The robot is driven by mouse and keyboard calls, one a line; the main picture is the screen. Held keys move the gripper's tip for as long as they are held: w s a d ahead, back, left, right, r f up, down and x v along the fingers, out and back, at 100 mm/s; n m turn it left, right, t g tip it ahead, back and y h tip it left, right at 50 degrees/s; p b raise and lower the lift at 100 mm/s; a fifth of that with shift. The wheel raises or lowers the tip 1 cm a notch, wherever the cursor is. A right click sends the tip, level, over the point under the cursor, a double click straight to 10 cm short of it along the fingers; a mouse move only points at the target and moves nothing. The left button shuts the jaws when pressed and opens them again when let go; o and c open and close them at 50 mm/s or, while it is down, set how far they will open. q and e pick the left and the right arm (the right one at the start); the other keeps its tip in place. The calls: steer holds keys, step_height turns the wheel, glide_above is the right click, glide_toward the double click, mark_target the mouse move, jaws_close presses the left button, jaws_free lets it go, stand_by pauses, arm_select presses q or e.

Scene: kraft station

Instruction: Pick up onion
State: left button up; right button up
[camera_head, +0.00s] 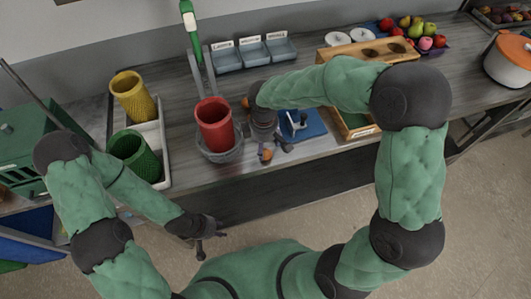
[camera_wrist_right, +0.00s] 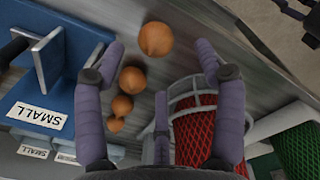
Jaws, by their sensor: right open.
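Several brown onions lie on the grey counter. In the head view one onion (camera_head: 266,154) shows near the front edge and another (camera_head: 246,102) behind my right gripper. In the right wrist view the nearest-to-tip onion (camera_wrist_right: 156,39) lies between the fingertips, with a second onion (camera_wrist_right: 132,80) and smaller-looking ones in a row below it. My right gripper (camera_head: 269,147) points down over the counter, open, with nothing held; its spread fingers also show in the wrist view (camera_wrist_right: 157,55). My left gripper (camera_head: 212,240) hangs empty in front of the counter, its fingers apart.
A red mesh cup (camera_head: 214,125) in a round holder stands just left of my right gripper. Yellow (camera_head: 132,97) and green (camera_head: 133,152) cups stand further left. Grey bins (camera_head: 253,54) stand behind.

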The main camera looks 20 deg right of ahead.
mark_target(265, 150)
steer(key=shift+w+f, duration=0.1)
steer(key=shift+f, duration=0.5)
steer(key=shift+d+f, duration=0.1)
steer(key=shift+f, duration=0.5)
step_height(265, 150, down, 4)
steer(key=shift+w+d+r+b, duration=0.1)
steer(key=shift+w+d+b, duration=0.05)
steer(key=shift+b, duration=0.65)
steer(key=c, duration=1.1)
